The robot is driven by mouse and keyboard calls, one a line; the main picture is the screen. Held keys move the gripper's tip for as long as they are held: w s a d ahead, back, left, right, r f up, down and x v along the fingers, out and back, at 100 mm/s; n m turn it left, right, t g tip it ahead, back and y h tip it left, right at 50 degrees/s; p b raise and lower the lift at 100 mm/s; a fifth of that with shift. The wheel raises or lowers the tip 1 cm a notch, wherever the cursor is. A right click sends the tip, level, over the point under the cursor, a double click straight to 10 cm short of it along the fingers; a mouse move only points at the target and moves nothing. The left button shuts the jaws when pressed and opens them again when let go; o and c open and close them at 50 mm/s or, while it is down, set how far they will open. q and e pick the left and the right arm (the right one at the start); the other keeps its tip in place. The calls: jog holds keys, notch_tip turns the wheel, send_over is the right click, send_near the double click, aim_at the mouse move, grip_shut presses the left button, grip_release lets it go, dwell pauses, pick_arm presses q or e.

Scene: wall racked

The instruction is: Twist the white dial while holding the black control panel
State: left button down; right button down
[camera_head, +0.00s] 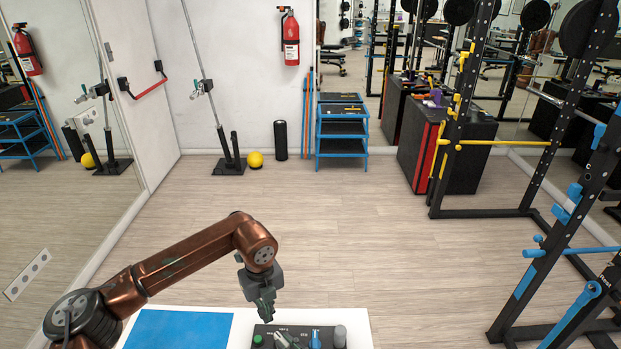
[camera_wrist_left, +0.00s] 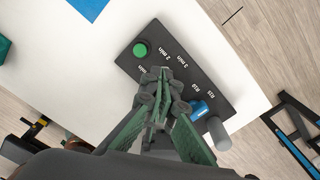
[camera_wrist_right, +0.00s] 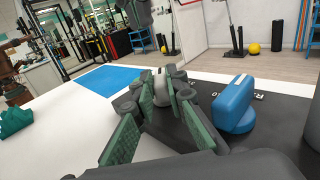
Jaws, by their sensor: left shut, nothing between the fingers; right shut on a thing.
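The black control panel (camera_head: 327,346) lies on a white table, partly cut off at the bottom of the head view. In the left wrist view the panel (camera_wrist_left: 180,62) carries a green button (camera_wrist_left: 140,49), a blue knob (camera_wrist_left: 200,108) and a grey knob (camera_wrist_left: 218,133). My left gripper (camera_head: 266,312) is shut and empty, above the panel near the green button. My right gripper (camera_wrist_right: 164,82) is shut on the white dial (camera_wrist_right: 160,88), whose pale side shows between its fingers. In the left wrist view the dial is hidden behind grippers.
A blue mat (camera_head: 178,330) lies on the white table (camera_head: 358,322) left of the panel. A dark green object (camera_wrist_right: 14,121) sits on the table in the right wrist view. A rack (camera_head: 560,240) stands at right; the floor beyond the table is clear.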

aim_at(282, 341)
pick_arm(q)
jog(key=shift+f, duration=3.2)
jog(key=shift+s+d, duration=0.15)
jog(key=shift+d, duration=0.1)
jog(key=shift+d, duration=0.25)
jog(key=shift+w+d+r, duration=0.1)
jog(key=shift+w+d, duration=0.55)
jog(key=shift+d, duration=0.1)
jog(key=shift+d, duration=0.35)
jog(key=shift+w+d, duration=0.1)
jog(key=shift+d, duration=0.3)
jog(key=shift+w, duration=0.2)
